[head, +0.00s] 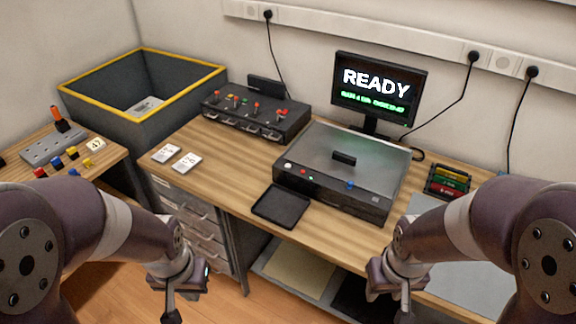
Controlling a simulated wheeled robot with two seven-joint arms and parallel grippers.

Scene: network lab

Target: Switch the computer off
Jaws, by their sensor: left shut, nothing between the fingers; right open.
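The computer is a flat dark box (332,197) with a grey closed lid (368,152) and a black handle on top. My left gripper (172,308) is shut and empty, low in front of the desk drawers. My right gripper (388,306) is open and empty, low in front of the desk edge. Both are apart from the computer.
A black tray (281,206) lies before the box. A black panel with coloured levers (254,117) stands to its left, near two white cards (187,162). A rack of coloured modules (448,181) is at right. A yellow-rimmed bin (108,110) and a side table (105,158) are left.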

